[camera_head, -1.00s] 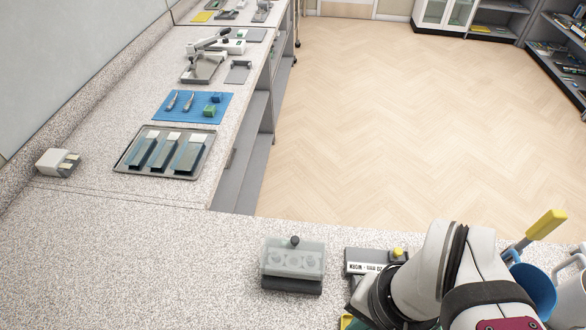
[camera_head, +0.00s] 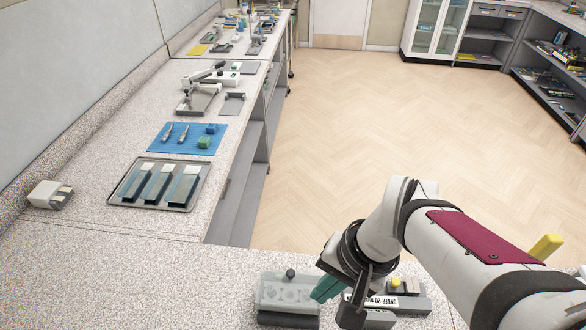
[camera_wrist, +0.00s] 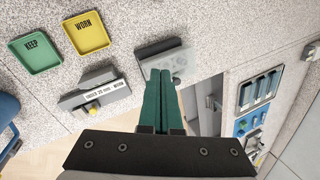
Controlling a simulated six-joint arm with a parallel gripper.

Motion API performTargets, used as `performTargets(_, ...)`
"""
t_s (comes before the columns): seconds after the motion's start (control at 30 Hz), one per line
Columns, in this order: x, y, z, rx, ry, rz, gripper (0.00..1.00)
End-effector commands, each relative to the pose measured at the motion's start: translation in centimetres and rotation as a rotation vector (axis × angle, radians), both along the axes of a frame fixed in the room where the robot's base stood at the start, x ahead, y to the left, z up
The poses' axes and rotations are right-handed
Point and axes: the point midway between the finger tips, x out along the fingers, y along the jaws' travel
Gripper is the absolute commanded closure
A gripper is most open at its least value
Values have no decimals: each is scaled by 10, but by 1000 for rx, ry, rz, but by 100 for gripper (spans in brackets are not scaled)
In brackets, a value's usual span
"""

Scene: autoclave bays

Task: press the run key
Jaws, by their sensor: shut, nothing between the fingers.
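A translucent box (camera_head: 277,294) on a dark base stands on the near counter, with a dark knob (camera_head: 290,273) on top and faint round shapes showing through. It also shows in the wrist view (camera_wrist: 178,62). To its right is a dark grey block (camera_head: 413,301) with a yellow knob (camera_head: 395,283) and a white label reading about "under 20 min : worn". I cannot tell a marked run key in either view. My gripper (camera_head: 317,296) has green fingers, shut and empty. Their tips overlap the box's right edge in the head view; contact is unclear.
The wrist view shows a green "KEEP" tray (camera_wrist: 35,53) and a yellow "WORN" tray (camera_wrist: 87,32). A metal tray (camera_head: 197,200) with slide-like pieces and a blue mat (camera_head: 166,146) lie on the left counter. The counter left of the box is clear.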

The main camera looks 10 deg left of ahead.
Motion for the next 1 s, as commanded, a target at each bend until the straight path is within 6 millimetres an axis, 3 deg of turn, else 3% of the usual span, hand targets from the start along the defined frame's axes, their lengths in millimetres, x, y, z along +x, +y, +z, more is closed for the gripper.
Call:
performTargets(0.2, 94, 44, -33, 86, -79, 51, 100)
performTargets(0.4, 155, 74, -76, 119, -140, 58, 100)
performTargets(0.6, 178, 85, -98, 122, -168, 53, 100)
performTargets(1.0, 178, 86, -102, 124, -167, 52, 100)
